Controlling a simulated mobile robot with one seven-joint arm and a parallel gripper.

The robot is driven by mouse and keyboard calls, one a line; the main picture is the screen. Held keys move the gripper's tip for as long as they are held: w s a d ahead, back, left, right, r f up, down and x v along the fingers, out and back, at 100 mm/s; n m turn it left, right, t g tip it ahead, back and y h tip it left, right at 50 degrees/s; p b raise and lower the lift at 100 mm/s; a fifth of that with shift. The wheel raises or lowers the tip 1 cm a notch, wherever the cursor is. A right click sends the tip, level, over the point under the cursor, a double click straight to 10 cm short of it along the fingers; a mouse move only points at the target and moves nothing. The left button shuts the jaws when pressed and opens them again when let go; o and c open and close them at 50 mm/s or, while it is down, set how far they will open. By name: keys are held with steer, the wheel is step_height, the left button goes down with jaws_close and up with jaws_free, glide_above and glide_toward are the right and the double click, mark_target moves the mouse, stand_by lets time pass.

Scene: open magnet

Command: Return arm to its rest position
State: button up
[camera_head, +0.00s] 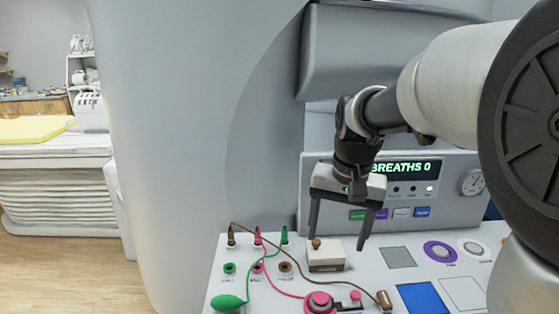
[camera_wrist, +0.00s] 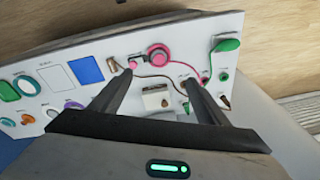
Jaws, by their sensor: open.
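My gripper (camera_head: 339,243) hangs from my arm in the head view, fingers pointing down and spread apart with nothing between them. It is above the white control panel (camera_head: 240,269), in front of the grey console with the "BREATHS 0" display (camera_head: 405,169). A small white box with a brown knob (camera_head: 326,258) shows behind and between the fingertips. In the wrist view, my gripper's two fingers (camera_wrist: 160,75) are apart, and the same white box (camera_wrist: 156,99) shows between them. I cannot tell the exact height of the fingertips above the panel.
Brown, pink and green cables run across the panel, with a green bulb (camera_head: 229,302) and a pink round piece (camera_head: 320,302). The large grey magnet housing (camera_head: 190,130) stands close on the left. A bed with a yellow top (camera_head: 35,129) is farther left, beyond open floor.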

steer(key=s+r+n+t+p, duration=0.2)
steer(key=s+r, duration=0.1)
steer(key=s, duration=0.5)
steer(key=s+r+n+t+p, duration=0.1)
steer(key=s+r, duration=0.3)
steer(key=s, duration=0.5)
steer(key=shift+s+r+n+t+p, duration=0.15)
steer(key=shift+s+n+t+p, duration=0.2)
steer(key=shift+p, duration=0.35)
